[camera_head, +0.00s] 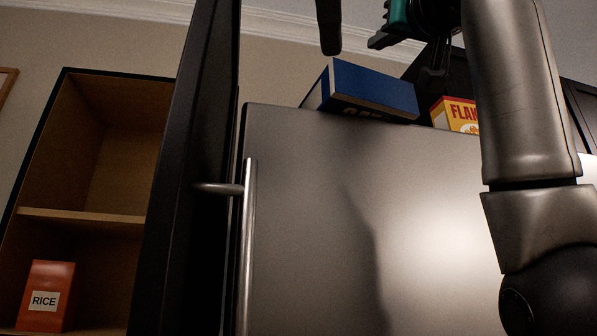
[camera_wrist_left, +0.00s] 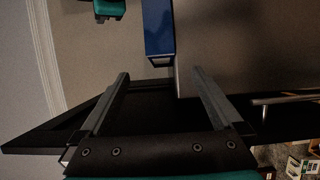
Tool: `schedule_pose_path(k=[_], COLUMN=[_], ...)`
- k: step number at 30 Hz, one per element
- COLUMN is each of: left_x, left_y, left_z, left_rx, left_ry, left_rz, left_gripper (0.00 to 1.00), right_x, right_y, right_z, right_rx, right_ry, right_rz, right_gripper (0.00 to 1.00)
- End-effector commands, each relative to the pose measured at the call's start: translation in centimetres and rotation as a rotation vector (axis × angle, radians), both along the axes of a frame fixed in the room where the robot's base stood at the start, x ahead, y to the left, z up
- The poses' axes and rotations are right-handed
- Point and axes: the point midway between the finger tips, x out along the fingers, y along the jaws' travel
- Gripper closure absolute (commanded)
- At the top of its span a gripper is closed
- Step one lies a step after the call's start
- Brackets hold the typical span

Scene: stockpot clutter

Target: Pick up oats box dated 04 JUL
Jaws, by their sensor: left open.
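A blue box (camera_head: 368,88) lies on top of the steel fridge (camera_head: 310,160), with part of its white lettering cut off by the fridge's top edge. No date can be read on it. The blue box also shows in the left wrist view (camera_wrist_left: 158,28), just beyond my left gripper's fingertips. My left gripper (camera_wrist_left: 160,75) is open and empty, its fingers apart and pointing towards the box. My right gripper (camera_head: 405,45) is at the top of the head view, above and right of the box, partly cut off. I cannot tell whether its jaws are open.
A yellow and red flakes box (camera_head: 455,113) stands on the fridge right of the blue box, partly behind my right arm. A shelf unit (camera_head: 85,215) on the left holds an orange rice box (camera_head: 46,296). The fridge handle (camera_head: 246,240) sticks out.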

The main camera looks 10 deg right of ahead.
Motion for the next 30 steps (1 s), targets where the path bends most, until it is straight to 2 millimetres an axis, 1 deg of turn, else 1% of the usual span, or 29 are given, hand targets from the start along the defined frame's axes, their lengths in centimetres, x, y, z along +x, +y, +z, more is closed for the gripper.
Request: schedule_pose_path(k=[1,9,15,21,30], left_x=[0.9,5.8,8.6,9.8,9.9], left_y=[-0.3,-2.1,-3.0,-3.5,-3.5], left_z=[-0.1,-0.1,-0.1,0.0,0.0], left_rx=[0.001,-0.001,-0.002,0.000,-0.001], left_ry=[0.004,0.004,0.004,0.001,0.000], left_rz=[0.001,0.001,0.000,0.000,0.001], left_gripper=[0.00,0.00,0.00,0.00,0.00], right_x=[0.0,0.0,0.0,0.0,0.0], right_y=[0.0,0.0,0.0,0.0,0.0], right_z=[0.0,0.0,0.0,0.0,0.0], right_rx=[0.000,0.000,0.000,0.000,0.000], right_ry=[0.000,0.000,0.000,0.000,0.000], right_rz=[0.000,0.000,0.000,0.000,0.000], right_gripper=[1.00,1.00,1.00,1.00,1.00])
